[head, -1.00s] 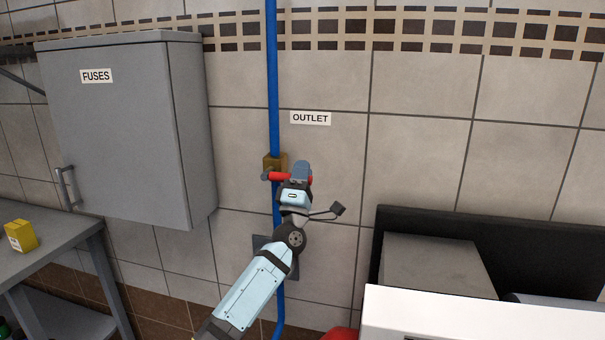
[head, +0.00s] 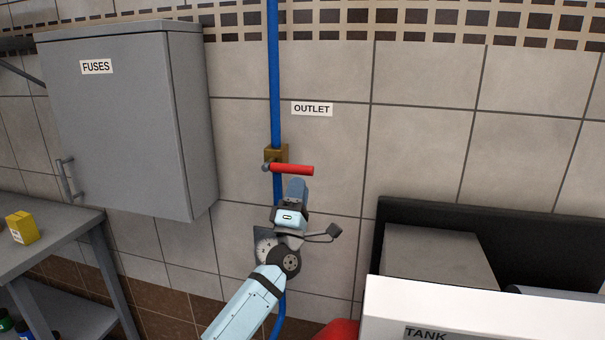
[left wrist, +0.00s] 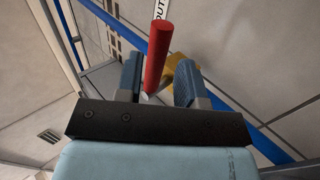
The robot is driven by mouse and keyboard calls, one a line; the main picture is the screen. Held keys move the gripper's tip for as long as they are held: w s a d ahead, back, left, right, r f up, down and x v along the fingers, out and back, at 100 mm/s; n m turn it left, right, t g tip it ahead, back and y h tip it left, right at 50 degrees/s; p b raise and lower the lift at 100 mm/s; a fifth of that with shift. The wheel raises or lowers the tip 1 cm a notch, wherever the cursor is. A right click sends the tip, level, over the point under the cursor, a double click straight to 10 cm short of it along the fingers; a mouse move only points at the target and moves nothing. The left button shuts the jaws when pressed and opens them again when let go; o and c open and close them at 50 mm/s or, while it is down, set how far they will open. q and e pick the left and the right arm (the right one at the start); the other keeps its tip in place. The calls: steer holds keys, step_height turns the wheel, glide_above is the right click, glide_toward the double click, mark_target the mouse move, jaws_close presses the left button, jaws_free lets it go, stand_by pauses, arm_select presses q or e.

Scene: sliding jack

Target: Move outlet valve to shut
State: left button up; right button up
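The outlet valve has a brass body (head: 276,153) on the vertical blue pipe (head: 273,80), under the OUTLET label (head: 312,109). Its red handle (head: 293,169) points right, about level and across the pipe. My left gripper (head: 296,184) is just below the handle in the head view. In the left wrist view, its two blue-grey fingers (left wrist: 158,80) are spread apart with nothing clamped. The red handle (left wrist: 158,50) shows beyond and between them, and the brass body (left wrist: 181,64) is partly hidden behind the right finger. My right gripper is not in view.
A grey FUSES cabinet (head: 120,130) hangs on the wall at the left. Below it is a grey table (head: 60,235) with a yellow box (head: 21,228). A white TANK-labelled unit (head: 480,310) stands at the lower right. The wall around the valve is clear.

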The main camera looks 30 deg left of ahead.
arm_select(q)
steer(key=v, duration=0.7)
steer(key=shift+b, duration=0.3)
